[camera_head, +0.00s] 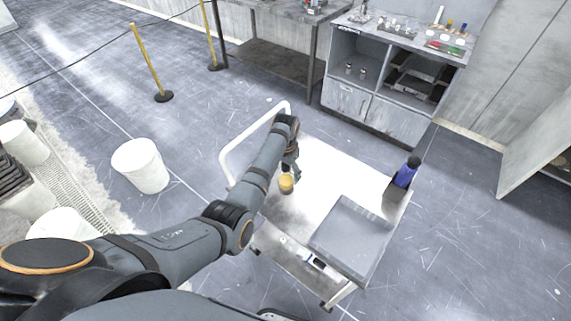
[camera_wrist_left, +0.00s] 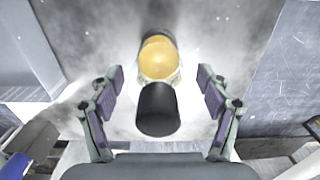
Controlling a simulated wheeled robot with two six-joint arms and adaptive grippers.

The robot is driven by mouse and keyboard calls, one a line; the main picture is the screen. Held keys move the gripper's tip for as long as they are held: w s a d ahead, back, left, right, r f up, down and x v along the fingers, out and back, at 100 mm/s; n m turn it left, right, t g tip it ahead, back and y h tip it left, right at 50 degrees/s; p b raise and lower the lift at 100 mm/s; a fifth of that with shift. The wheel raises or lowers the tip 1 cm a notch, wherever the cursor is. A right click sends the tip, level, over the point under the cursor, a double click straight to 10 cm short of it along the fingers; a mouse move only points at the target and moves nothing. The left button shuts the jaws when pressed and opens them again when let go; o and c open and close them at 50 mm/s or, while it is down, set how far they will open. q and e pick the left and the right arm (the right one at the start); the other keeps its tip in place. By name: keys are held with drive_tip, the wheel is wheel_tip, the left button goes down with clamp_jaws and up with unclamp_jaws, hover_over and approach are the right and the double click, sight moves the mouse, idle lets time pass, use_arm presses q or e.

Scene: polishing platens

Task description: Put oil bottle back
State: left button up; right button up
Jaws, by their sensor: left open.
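The oil bottle (camera_head: 286,184) shows amber on the white cart top (camera_head: 318,166), just below my left gripper (camera_head: 291,164). In the left wrist view the bottle (camera_wrist_left: 158,60) has an amber body and a black cap that points toward the palm. There my left gripper (camera_wrist_left: 160,92) is open, with one finger on each side of the bottle and a gap on both sides. Part of the bottle is hidden behind the gripper in the head view. My right gripper is not in view.
A blue bottle (camera_head: 406,174) with a black top stands in a dark holder at the cart's right edge. A grey flat box (camera_head: 350,238) lies on the cart's near side. A white bucket (camera_head: 140,166) stands left; a cabinet (camera_head: 388,85) stands behind.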

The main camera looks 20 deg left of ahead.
use_arm(q)
wheel_tip(320, 180, up, 10)
drive_tip(key=shift+r+b, duration=0.2)
drive_tip(key=shift+b, duration=0.5)
drive_tip(key=shift+r, duration=0.25)
